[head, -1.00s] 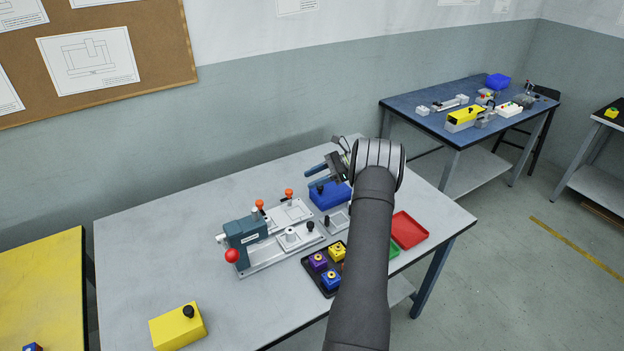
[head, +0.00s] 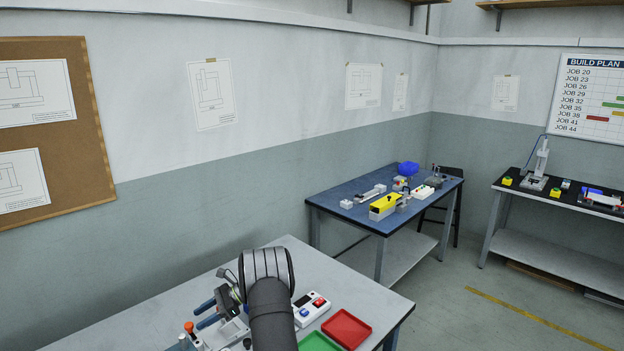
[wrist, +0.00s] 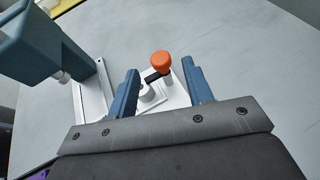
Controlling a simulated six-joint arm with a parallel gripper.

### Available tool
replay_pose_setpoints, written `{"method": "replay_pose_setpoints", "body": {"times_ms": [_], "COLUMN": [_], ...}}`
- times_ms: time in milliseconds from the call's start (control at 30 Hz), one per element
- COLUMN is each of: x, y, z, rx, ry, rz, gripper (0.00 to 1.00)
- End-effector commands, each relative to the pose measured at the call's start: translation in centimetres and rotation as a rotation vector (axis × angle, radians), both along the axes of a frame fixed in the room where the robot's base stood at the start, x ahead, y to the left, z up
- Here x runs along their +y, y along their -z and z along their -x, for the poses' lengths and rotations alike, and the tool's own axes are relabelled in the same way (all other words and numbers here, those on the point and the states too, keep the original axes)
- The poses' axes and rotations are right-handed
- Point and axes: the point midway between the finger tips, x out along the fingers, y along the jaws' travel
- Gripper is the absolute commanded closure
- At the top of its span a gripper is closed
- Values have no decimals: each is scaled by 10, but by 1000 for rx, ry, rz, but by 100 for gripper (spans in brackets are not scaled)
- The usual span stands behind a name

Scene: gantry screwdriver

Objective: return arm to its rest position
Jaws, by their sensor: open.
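My gripper (wrist: 160,92) is open, its two blue fingers apart in the wrist view. Between and beyond the fingers is an orange-knobbed clamp (wrist: 161,60) on a pale plate; I cannot tell the gap in depth, and nothing is seen gripped. In the head view the fingers (head: 205,312) show at the left of my dark wrist, above the grey table (head: 290,250). An orange knob (head: 189,327) shows just below them. My arm hides part of the table and the fixture.
A blue-grey press-like fixture (wrist: 35,45) stands at the wrist view's left. In the head view, a white box with buttons (head: 311,308), a red tray (head: 346,329) and a green tray (head: 319,342) lie right of my arm. A blue table (head: 330,196) stands behind.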

Motion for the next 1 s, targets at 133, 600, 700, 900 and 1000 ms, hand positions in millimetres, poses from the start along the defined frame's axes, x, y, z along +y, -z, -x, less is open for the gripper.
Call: {"method": "replay_pose_setpoints", "body": {"times_ms": [133, 600, 700, 900, 1000], "x": [15, 22, 20, 2, -14], "y": [7, 10, 9, 1, -7], "z": [7, 10, 9, 0, -8], "rx": [1, 0, -1, -2, -3], "ry": [0, 2, 2, 2, 4], "rz": [0, 0, 0, 0, 0], "gripper": [53, 53, 53, 53, 53]}}
